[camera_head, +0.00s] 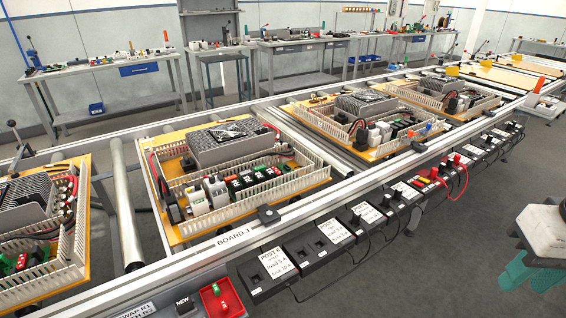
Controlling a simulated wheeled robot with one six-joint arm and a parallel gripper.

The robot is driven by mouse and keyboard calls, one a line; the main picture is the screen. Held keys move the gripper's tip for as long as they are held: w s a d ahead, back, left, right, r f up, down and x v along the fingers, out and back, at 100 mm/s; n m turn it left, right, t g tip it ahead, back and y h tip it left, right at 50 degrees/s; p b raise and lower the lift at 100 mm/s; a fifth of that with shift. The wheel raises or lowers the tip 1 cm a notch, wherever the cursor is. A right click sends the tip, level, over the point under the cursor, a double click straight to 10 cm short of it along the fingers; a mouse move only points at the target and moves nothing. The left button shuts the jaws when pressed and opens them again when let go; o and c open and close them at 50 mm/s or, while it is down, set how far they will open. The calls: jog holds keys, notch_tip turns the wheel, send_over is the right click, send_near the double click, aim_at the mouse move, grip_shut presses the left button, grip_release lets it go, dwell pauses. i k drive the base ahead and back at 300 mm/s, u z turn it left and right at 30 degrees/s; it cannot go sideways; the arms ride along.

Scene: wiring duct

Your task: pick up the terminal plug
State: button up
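A small green piece that looks like a terminal plug (217,290) lies in a red tray (236,301) at the bottom of the head view, near the front rail. More green is visible beside it in the tray, too small to tell apart. Other green connector-like parts (22,262) sit on the left board, and more are in the row on the middle board (172,229).
Black test posts (267,274) with cables line the rail rightward. A metal roller (125,215) lies between boards. A pale and teal object (540,250) is at the right edge. Grey floor is open at lower right.

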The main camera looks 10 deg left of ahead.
aim_at(261, 168)
jog(key=u, duration=0.05)
jog(key=i, duration=0.75)
jog(key=u, duration=1)
jog(key=i, duration=0.4)
jog(key=u, duration=0.3)
